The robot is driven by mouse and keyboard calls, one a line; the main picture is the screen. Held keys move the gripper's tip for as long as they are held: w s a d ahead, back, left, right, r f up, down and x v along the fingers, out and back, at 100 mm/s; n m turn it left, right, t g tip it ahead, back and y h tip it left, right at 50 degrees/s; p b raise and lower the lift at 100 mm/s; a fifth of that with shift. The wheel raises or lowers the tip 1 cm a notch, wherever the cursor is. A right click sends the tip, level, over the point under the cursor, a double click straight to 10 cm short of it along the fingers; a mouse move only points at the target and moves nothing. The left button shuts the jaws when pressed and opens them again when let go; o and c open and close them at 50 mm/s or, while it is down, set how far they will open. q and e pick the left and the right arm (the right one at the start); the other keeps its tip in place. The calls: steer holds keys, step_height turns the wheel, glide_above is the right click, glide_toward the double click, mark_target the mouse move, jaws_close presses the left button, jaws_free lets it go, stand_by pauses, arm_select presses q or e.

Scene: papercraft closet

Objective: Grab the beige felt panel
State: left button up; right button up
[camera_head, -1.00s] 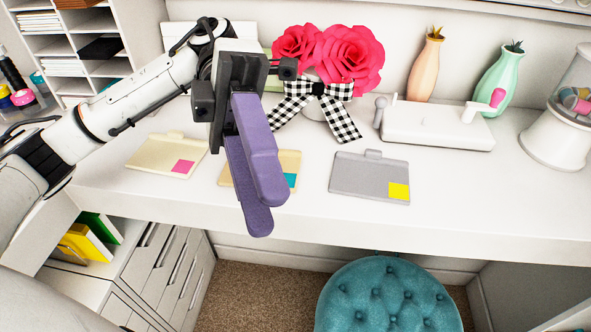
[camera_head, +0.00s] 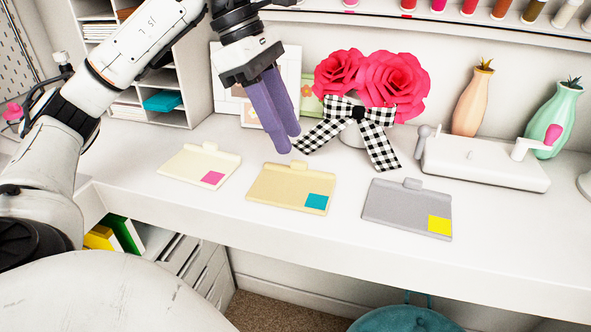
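Three flat panels lie in a row on the white desk. The middle one is the beige panel (camera_head: 272,185), a tan sheet with a top tab and a teal square at its lower right corner. A paler cream panel (camera_head: 194,164) with a pink square lies left of it. A grey panel (camera_head: 395,204) with a yellow square lies right of it. My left gripper (camera_head: 288,141) has purple fingers pointing down, above and behind the beige panel, apart from it. Nothing shows between its fingers, which overlap, so their opening is unclear. My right gripper is out of view.
Red paper roses (camera_head: 395,82) with a checkered bow (camera_head: 372,128) stand just right of my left gripper. A white crank device (camera_head: 480,162) and two vases, peach (camera_head: 473,103) and green (camera_head: 555,118), stand farther right. White shelves (camera_head: 195,70) are back left. The desk front is clear.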

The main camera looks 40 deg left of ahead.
mark_target(298, 162)
arm_select(q)
steer(key=x, duration=0.5)
steer(key=shift+s+d+f+b, duration=0.1)
steer(key=shift+s+b, duration=0.05)
steer(key=shift+b, duration=0.25)
jaws_close()
